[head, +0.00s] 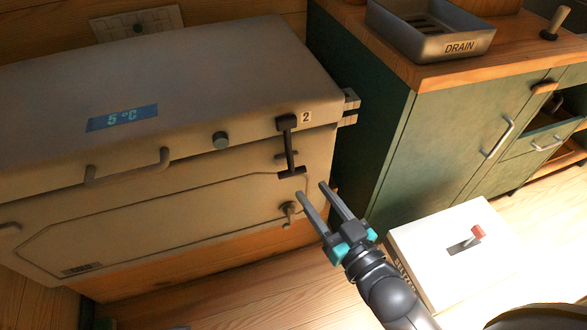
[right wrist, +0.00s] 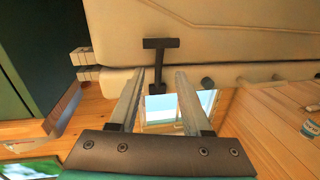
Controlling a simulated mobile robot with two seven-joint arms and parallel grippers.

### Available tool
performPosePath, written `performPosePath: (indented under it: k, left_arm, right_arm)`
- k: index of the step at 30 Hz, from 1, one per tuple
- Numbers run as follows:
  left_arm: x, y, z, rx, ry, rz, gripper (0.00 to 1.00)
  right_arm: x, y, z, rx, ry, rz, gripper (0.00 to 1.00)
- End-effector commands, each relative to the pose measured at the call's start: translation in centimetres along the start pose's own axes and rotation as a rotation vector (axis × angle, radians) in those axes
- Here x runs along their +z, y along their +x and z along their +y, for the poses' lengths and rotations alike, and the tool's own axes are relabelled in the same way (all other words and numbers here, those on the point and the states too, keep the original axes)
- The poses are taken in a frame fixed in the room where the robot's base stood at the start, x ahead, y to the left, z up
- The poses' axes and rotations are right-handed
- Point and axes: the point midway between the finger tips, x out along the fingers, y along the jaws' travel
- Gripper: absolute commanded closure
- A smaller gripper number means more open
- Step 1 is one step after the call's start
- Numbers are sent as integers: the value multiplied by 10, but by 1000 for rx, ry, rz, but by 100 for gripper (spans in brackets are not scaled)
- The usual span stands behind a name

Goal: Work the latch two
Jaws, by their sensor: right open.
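Latch two (head: 290,150) is a dark metal latch on the front right of a cream chest with a lid, beside a small "2" label (head: 306,117). Its bar hangs down across the lid seam and ends in a short crosspiece. My right gripper (head: 312,189) is open and empty, just below and right of that crosspiece, apart from it in the head view. In the right wrist view, the T-shaped latch (right wrist: 160,44) shows beyond the fingertips, its stem lined up between the two open fingers (right wrist: 160,72). My left gripper is not in view.
The chest lid (head: 190,80) has a "5 °C" display (head: 122,117), a handle (head: 128,168) and a round knob (head: 221,140). A small fitting (head: 289,211) sits below the latch. A green cabinet (head: 450,140) stands right; a white box with a red-tipped lever (head: 470,238) lies in front of it.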

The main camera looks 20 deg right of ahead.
Motion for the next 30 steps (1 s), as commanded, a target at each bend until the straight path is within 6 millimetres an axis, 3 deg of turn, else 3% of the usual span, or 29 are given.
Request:
performPosePath:
  k: [9, 15, 30]
  left_arm:
    - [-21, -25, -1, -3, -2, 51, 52]
    - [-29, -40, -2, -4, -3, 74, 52]
    - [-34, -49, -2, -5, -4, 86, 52]
  right_arm:
    - [2, 53, 0, 0, -2, 2, 52]
    - [2, 77, 0, 0, -1, 0, 52]
    - [1, 88, 0, 0, -1, -3, 52]
